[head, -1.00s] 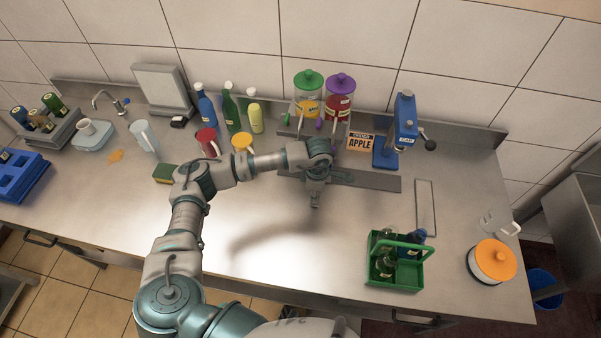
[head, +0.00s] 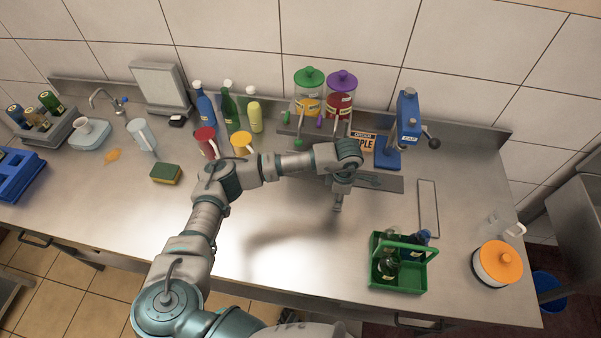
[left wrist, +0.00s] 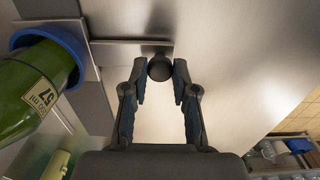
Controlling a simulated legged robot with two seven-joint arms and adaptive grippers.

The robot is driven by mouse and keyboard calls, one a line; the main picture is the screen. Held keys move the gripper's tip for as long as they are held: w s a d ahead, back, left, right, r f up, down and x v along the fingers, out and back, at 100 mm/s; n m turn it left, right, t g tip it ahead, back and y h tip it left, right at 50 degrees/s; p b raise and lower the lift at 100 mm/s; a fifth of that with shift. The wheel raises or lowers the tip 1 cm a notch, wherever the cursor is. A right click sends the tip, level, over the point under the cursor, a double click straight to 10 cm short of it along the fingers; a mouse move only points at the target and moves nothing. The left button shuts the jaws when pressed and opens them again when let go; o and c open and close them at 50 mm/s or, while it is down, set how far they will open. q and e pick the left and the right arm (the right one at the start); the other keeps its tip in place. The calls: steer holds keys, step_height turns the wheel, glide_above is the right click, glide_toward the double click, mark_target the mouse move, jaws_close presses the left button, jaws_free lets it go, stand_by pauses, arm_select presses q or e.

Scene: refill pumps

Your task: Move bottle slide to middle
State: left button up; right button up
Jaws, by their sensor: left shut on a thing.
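My left gripper (head: 337,207) is over the counter in front of a grey rail (head: 385,182), and my arm hides part of that rail. In the left wrist view my left gripper (left wrist: 160,70) has its fingertips on either side of a round black knob (left wrist: 160,67), shut on it. The knob joins a grey metal bar (left wrist: 128,51) that runs left to a plate. A green bottle (left wrist: 22,95) with a "57" label shows there, its end in a blue ring (left wrist: 68,42). In the head view the slide and this bottle are hidden by my arm. My right gripper is not in view.
A blue press (head: 407,125) and an apple sign (head: 366,142) stand behind the rail's right part. Jars with green (head: 309,77) and purple (head: 342,79) lids stand behind. A green caddy (head: 397,282) with bottles is front right. The counter's front middle is clear.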

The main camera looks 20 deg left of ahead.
arm_select(q)
steer(key=shift+w+d+b, duration=0.2)
steer(key=shift+d+b, duration=0.05)
steer(key=shift+d, duration=0.5)
steer(key=shift+w+d+b, duration=0.2)
steer(key=shift+w+d, duration=0.05)
steer(key=shift+d, duration=0.5)
steer(key=shift+w+d+b, duration=0.2)
steer(key=shift+d+b, duration=0.05)
steer(key=shift+d, duration=0.5)
steer(key=shift+w+d+b, duration=0.1)
steer(key=shift+d+b, duration=0.2)
steer(key=shift+b, duration=0.1)
steer(key=o, duration=1)
step_height(320, 180, up, 12)
steer(key=shift+w+f, duration=0.1)
